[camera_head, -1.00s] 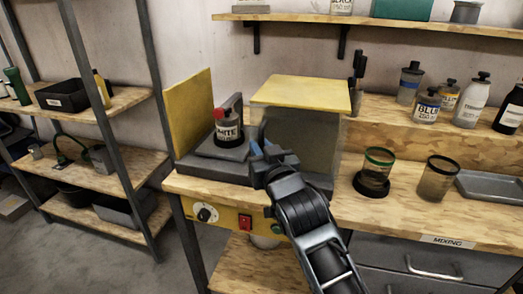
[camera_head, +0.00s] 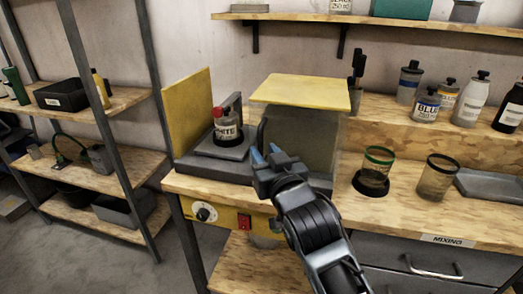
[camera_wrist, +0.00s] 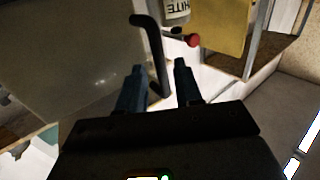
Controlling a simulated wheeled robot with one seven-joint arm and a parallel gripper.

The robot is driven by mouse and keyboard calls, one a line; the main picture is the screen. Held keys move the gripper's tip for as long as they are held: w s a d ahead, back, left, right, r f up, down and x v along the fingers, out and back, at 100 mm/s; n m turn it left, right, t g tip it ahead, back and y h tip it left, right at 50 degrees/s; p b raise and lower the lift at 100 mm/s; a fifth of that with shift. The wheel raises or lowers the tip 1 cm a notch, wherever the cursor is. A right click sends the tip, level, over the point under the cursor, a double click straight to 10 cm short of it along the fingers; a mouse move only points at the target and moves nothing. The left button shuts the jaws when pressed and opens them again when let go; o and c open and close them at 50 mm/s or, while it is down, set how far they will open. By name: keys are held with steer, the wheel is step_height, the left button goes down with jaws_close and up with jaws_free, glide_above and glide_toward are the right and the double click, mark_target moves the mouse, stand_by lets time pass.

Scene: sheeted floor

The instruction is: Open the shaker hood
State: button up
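The shaker hood (camera_head: 300,132) is a see-through box with a yellow top, at the right end of the shaker (camera_head: 215,168). Its black bar handle (camera_head: 262,132) is on its left side and also shows in the wrist view (camera_wrist: 152,50). My gripper (camera_head: 266,155) is in front of the handle's lower end. I cannot tell any contact.
A yellow upright panel (camera_head: 188,110) stands at the shaker's left end. Two cups (camera_head: 376,165) (camera_head: 437,180) and a grey tray (camera_head: 490,186) stand on the bench to the right. Several bottles line the ledge behind. A shelf rack (camera_head: 110,130) stands left, with open floor before it.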

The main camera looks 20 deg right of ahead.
steer(key=shift+s+b, duration=0.3)
steer(key=shift+s, duration=2)
steer(key=s+f+g, duration=0.1)
steer(key=s+f, duration=0.5)
steer(key=s, duration=0.5)
steer(key=s+f+g, duration=0.1)
steer(key=s+f, duration=0.5)
steer(key=s, duration=0.5)
steer(key=s+d+r, duration=0.1)
steer(key=s, duration=0.9)
steer(key=s+d+r+g, duration=0.1)
steer(key=s+r, duration=0.1)
steer(key=s, duration=0.9)
steer(key=shift+s+r+y, duration=0.15)
steer(key=shift+s+y, duration=0.15)
